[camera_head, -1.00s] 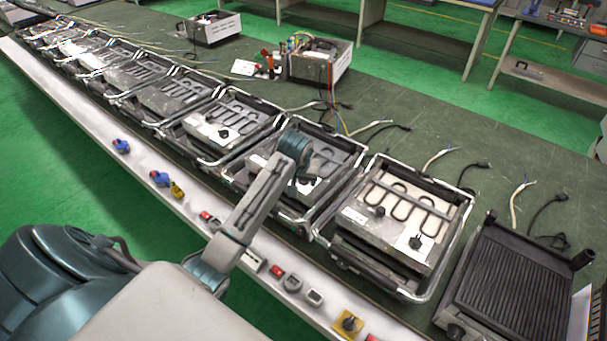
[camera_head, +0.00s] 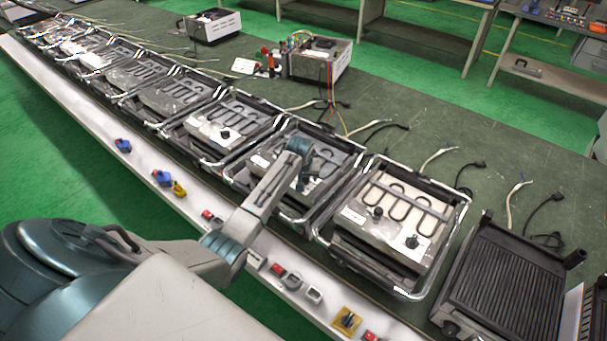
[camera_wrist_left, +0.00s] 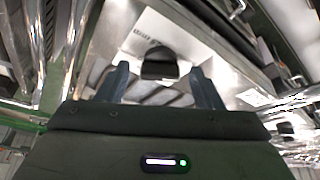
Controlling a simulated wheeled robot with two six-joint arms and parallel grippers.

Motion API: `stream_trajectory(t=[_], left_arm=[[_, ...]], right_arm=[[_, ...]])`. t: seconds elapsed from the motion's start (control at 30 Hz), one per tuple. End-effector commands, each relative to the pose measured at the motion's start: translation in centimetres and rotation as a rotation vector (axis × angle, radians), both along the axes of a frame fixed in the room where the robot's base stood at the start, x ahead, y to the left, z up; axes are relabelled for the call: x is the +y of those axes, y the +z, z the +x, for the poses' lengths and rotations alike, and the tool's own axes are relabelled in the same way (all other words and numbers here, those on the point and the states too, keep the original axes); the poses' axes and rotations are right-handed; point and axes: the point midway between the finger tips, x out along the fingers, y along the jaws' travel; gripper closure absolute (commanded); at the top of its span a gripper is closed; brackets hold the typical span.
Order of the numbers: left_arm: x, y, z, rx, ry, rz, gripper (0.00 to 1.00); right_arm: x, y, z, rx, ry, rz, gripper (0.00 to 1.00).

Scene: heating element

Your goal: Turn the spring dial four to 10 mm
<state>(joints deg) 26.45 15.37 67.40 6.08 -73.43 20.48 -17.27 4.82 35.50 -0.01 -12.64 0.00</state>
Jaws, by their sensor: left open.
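My left gripper (camera_head: 301,183) is over the front of a grill unit (camera_head: 337,144) in the middle of the row, mostly hidden behind my arm. In the left wrist view the gripper (camera_wrist_left: 160,72) is open, with one blue-grey finger on each side of a dark round dial (camera_wrist_left: 159,62) on a pale metal panel (camera_wrist_left: 190,35). A gap shows between the dial and each finger. I cannot read a number or a millimetre setting on it. My right gripper is not in view.
A unit with two dark dials (camera_head: 412,241) and looped heating elements stands to the right, then a ribbed grill plate (camera_head: 512,282). A white ledge (camera_head: 190,222) with coloured switches runs along the front.

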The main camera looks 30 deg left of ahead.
Motion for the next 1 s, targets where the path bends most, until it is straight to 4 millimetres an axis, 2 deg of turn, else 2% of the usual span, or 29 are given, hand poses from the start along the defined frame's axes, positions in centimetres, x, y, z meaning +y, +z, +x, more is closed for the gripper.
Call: stream_trajectory(t=[0.37,0.6,1.0], left_arm=[[0.09,-0.49,0.18,-0.001,-0.001,0.001,0.40],[0.08,-0.47,0.18,-0.001,-0.001,0.001,0.85],[0.18,-0.46,0.15,-0.001,-0.067,0.000,0.85]], right_arm=[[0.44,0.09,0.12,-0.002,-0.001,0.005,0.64],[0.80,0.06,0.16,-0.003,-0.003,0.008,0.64],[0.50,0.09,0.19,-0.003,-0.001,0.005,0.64]])
